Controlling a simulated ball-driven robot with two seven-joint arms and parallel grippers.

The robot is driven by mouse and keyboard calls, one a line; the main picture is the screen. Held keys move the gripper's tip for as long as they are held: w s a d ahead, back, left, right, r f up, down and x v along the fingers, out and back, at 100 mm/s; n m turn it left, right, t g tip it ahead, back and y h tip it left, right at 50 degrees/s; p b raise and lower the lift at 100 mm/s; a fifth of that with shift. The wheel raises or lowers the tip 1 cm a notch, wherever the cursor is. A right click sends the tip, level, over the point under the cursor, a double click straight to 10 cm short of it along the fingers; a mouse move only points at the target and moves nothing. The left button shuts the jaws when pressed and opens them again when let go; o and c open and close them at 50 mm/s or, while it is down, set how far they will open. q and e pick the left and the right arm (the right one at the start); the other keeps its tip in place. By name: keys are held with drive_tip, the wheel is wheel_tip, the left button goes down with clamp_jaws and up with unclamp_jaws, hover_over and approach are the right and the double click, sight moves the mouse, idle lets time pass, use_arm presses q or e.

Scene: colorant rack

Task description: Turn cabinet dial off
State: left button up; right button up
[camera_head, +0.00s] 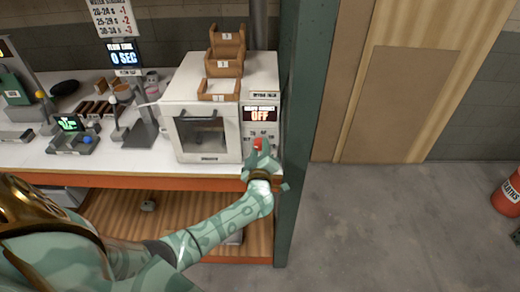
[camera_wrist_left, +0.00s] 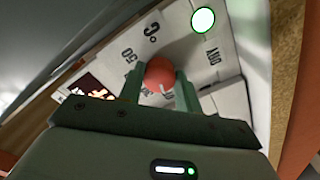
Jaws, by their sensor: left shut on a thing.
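The white cabinet (camera_head: 205,138) stands at the right end of the workbench, with a windowed door. The red dial (camera_head: 258,143) sits low on the panel and also shows as a round red knob in the left wrist view (camera_wrist_left: 159,75). My left gripper (camera_head: 257,154) is at the panel, its fingers on both sides of the dial, shut on it. In the left wrist view, the panel shows printed temperature marks and a lit white-green round light (camera_wrist_left: 203,20). My right gripper is not in view.
Wooden trays (camera_head: 222,65) are stacked on top of the cabinet. A dark green post (camera_head: 301,110) stands close to the right of the panel. Small instruments (camera_head: 140,125) crowd the bench to the left. Open floor lies at the right, with a red canister (camera_head: 507,195).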

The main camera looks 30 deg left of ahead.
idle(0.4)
use_arm(q)
drive_tip(key=o, duration=1)
drive_tip(key=shift+s, duration=0.15)
drive_tip(key=shift+s+d, duration=0.3)
drive_tip(key=p+v, duration=0.2)
drive_tip(key=v, duration=1.3)
drive_tip(key=shift+s, duration=0.2)
